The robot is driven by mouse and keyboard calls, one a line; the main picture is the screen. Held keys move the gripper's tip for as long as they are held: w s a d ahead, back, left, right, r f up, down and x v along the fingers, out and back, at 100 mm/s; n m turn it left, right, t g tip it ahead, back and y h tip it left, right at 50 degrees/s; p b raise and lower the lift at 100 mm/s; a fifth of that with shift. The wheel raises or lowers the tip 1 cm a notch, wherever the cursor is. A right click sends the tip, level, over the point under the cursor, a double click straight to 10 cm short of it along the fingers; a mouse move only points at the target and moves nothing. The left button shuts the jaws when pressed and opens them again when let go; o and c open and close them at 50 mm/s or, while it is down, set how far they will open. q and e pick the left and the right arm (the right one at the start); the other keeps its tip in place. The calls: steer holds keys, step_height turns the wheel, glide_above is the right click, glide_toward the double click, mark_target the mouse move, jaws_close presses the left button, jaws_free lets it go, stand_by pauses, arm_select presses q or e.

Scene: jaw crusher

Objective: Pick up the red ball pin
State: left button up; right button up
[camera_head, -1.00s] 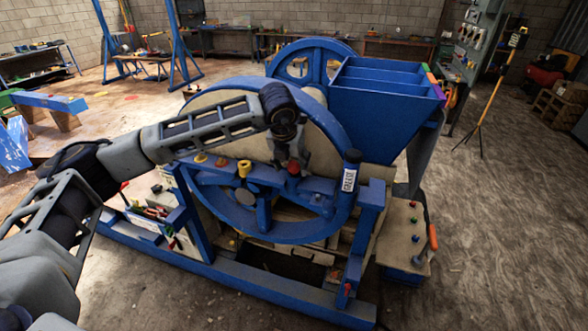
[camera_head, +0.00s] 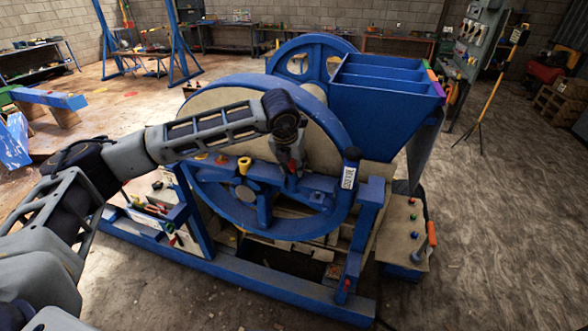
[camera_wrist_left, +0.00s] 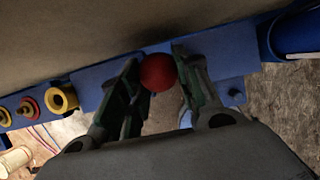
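The red ball pin (camera_wrist_left: 158,72) shows its round red head between the fingertips of my left gripper (camera_wrist_left: 157,74) in the left wrist view. The fingers lie close on both sides of the ball; whether both press on it I cannot tell. The pin's shaft is hidden. In the head view the red ball (camera_head: 292,168) is at the lower end of my left gripper (camera_head: 288,160), at the blue bar (camera_head: 232,176) in front of the big wheel. My right gripper is not in view.
A yellow ring-shaped piece (camera_wrist_left: 62,98) and smaller red and yellow pieces (camera_wrist_left: 28,107) sit along the bar, left of the gripper. A dark grease cylinder (camera_head: 349,170) stands to the right. The blue hopper (camera_head: 385,110) rises behind; open floor lies right.

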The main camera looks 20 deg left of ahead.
arm_select(q)
steer(key=c, duration=0.4)
steer(key=shift+r, duration=0.15)
step_height(320, 180, up, 28)
steer(key=b, duration=0.4)
stand_by(0.4)
steer(key=shift+f, duration=0.2)
stand_by(0.4)
